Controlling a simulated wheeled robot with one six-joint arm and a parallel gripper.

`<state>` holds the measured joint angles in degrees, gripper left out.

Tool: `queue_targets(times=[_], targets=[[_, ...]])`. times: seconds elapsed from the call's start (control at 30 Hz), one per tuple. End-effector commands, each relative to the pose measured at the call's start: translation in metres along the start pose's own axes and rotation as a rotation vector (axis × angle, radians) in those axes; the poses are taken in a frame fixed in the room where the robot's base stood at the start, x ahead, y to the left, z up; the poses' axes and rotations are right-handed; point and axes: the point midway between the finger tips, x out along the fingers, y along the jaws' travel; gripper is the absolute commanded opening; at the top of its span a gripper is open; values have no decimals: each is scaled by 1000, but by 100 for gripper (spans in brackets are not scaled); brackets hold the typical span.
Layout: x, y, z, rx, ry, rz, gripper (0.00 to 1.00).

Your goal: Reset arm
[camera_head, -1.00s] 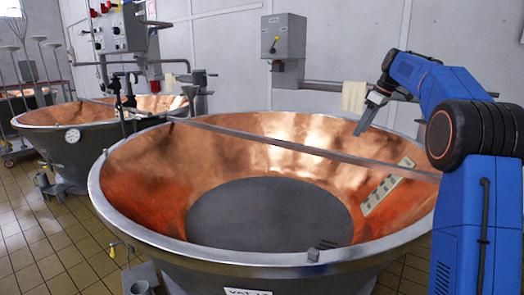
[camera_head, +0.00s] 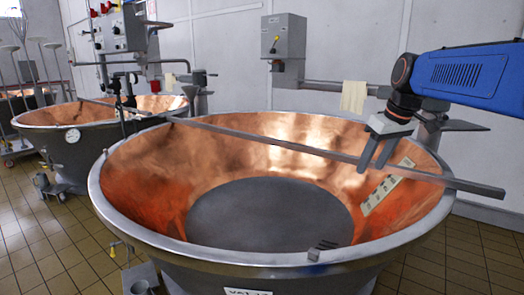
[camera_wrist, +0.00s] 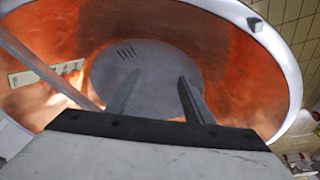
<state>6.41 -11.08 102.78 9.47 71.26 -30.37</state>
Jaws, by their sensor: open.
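My gripper (camera_head: 375,155) hangs over the right part of the near copper vat (camera_head: 250,264), its two grey fingers apart and pointing down, with nothing between them. The fingers overlap the long grey bar (camera_head: 300,149) in the head view; I cannot tell whether they touch it. In the wrist view the open fingers (camera_wrist: 158,95) point down into the vat, over its grey floor (camera_wrist: 150,55). My blue arm reaches in from the right.
The bar crosses the vat's top and juts past its right rim. A pale marked strip (camera_head: 387,188) lies on the inner right wall. A second vat (camera_head: 75,140) stands at the left. A cream cloth (camera_head: 354,96) hangs on the wall pipe (camera_head: 325,86).

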Motion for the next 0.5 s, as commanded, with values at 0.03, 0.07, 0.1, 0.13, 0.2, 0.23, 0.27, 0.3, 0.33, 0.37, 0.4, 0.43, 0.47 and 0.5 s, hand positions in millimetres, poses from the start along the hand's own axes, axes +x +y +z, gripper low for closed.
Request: queue_targets(times=[0.03, 0.07, 0.1, 0.13, 0.2, 0.23, 0.27, 0.3, 0.33, 0.37, 0.4, 0.43, 0.47, 0.5], targets=[[0, -10, 17, 16, 1, 8, 47], [1, -15, 26, 30, 2, 14, 47], [3, -21, 39, 46, 4, 20, 47], [4, -26, 48, 58, 5, 25, 47], [9, -37, 70, 86, 8, 38, 47], [11, -41, 80, 98, 9, 43, 47], [13, -46, 89, 110, 11, 47, 47], [17, -51, 102, 126, 14, 53, 47], [19, -56, 112, 138, 16, 58, 47], [22, -60, 122, 149, 17, 64, 47], [26, -65, 134, 165, 21, 70, 47], [29, -69, 145, 176, 23, 74, 47], [33, -73, 154, 188, 24, 78, 47], [38, -78, 168, 204, 28, 84, 47]])
